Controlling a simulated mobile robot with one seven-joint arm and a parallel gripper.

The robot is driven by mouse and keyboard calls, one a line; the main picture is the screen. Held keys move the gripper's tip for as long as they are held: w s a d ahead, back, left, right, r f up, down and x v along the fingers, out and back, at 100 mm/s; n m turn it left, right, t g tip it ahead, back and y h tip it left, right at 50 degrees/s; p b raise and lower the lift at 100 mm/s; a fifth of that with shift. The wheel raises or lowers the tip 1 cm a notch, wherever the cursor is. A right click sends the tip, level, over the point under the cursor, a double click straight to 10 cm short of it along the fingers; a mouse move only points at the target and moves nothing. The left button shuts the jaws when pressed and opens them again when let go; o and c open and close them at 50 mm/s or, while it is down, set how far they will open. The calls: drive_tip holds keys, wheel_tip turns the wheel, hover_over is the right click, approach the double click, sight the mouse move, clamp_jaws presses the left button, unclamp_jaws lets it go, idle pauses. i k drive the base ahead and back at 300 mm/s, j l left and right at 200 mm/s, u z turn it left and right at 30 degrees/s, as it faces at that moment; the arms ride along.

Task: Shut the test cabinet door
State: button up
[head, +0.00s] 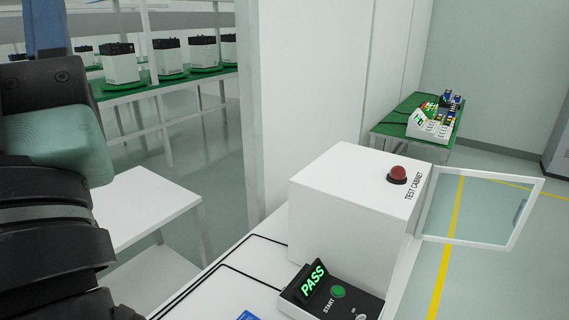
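The test cabinet (345,195) is a white box on a white bench, with a red dome button (397,174) and black lettering on top. Its door (485,208), a clear pane in a white frame, stands open and sticks out to the right from the cabinet's right side. A dark handle (520,211) shows near the door's far right edge. The cabinet's opening faces away from the view, so its inside is hidden. Links of my arm fill the left edge. My gripper does not show.
A control box (330,298) with a green PASS display and START button stands before the cabinet. A low white table (147,205) stands at left. Shelves with several white devices are behind it. A green-topped table (385,130) holds a bin at the back right. The floor right of the door is clear.

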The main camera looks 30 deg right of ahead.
sight(539, 183)
drive_tip(key=z, duration=1.7)
drive_tip(key=l+z, duration=0.1)
drive_tip(key=z, duration=0.4)
drive_tip(key=i+z, duration=0.1)
drive_tip(key=z, duration=0.9)
drive_tip(key=i+u, duration=0.3)
drive_tip(key=i, duration=0.25)
drive_tip(key=i+u, duration=0.25)
drive_tip(key=i, duration=0.25)
drive_tip(key=i+l+u, duration=0.3)
drive_tip(key=i, duration=0.25)
drive_tip(key=i+u, duration=0.15)
drive_tip(key=i, duration=1.4)
drive_tip(key=i+j+u, duration=0.1)
drive_tip(key=i+u, duration=0.7)
drive_tip(key=i, duration=0.2)
drive_tip(key=i+l+u, duration=0.3)
drive_tip(key=i+u, duration=0.35)
drive_tip(key=u, duration=0.2)
drive_tip(key=i+u, duration=0.2)
drive_tip(key=u, duration=0.25)
drive_tip(key=i+l+u, duration=0.1)
drive_tip(key=u, duration=0.3)
drive_tip(key=i+l+u, duration=0.2)
drive_tip(key=u, duration=3.25)
